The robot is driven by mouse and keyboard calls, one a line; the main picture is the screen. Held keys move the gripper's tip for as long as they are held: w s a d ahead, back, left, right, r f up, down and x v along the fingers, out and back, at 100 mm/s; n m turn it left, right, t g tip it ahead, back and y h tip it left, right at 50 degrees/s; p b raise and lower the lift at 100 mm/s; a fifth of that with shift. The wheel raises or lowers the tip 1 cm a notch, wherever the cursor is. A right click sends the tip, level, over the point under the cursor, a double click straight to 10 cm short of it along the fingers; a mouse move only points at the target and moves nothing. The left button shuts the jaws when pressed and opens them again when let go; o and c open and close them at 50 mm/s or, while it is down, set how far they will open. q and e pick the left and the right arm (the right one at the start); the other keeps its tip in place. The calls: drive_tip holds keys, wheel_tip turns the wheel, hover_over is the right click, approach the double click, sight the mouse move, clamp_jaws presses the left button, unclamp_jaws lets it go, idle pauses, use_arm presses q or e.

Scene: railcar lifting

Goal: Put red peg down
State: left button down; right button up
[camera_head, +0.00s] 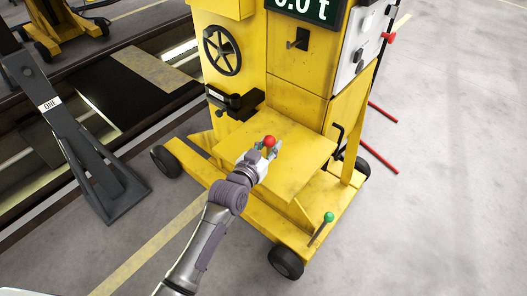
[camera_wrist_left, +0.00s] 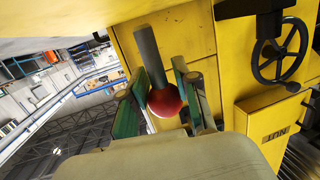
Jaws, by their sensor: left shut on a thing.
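The red peg has a round red head and a grey shaft. Its red head (camera_head: 269,141) shows above the yellow shelf (camera_head: 303,150) of the wheeled machine in the head view. My left gripper (camera_head: 264,149) is shut on the peg, over the left part of that shelf. In the left wrist view, the red peg (camera_wrist_left: 165,101) sits between the green-padded fingers of my left gripper (camera_wrist_left: 168,100). I cannot tell whether the peg touches the shelf. My right gripper is not in view.
A handwheel (camera_head: 222,50) and a black bracket (camera_head: 235,101) are on the machine's front, behind the gripper. A green-knobbed lever (camera_head: 328,217) stands at the lower right of the base. A dark stand (camera_head: 84,150) is at left. Red bars (camera_head: 378,165) lie at right.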

use_arm(q)
drive_tip(key=f, duration=0.1)
drive_tip(key=b, duration=0.1)
drive_tip(key=f+b, duration=0.1)
drive_tip(key=shift+s+d+f, duration=0.3)
drive_tip(key=shift+f, duration=0.05)
drive_tip(key=shift+w+f, duration=0.2)
drive_tip(key=shift+w+a, duration=0.15)
drive_tip(key=shift+w, duration=0.05)
drive_tip(key=shift+a, duration=0.1)
drive_tip(key=shift+s, duration=0.25)
drive_tip(key=c, duration=1.3)
unclamp_jaws()
drive_tip(key=shift+f, duration=0.1)
drive_tip(key=o, duration=0.5)
drive_tip(key=shift+c, duration=0.2)
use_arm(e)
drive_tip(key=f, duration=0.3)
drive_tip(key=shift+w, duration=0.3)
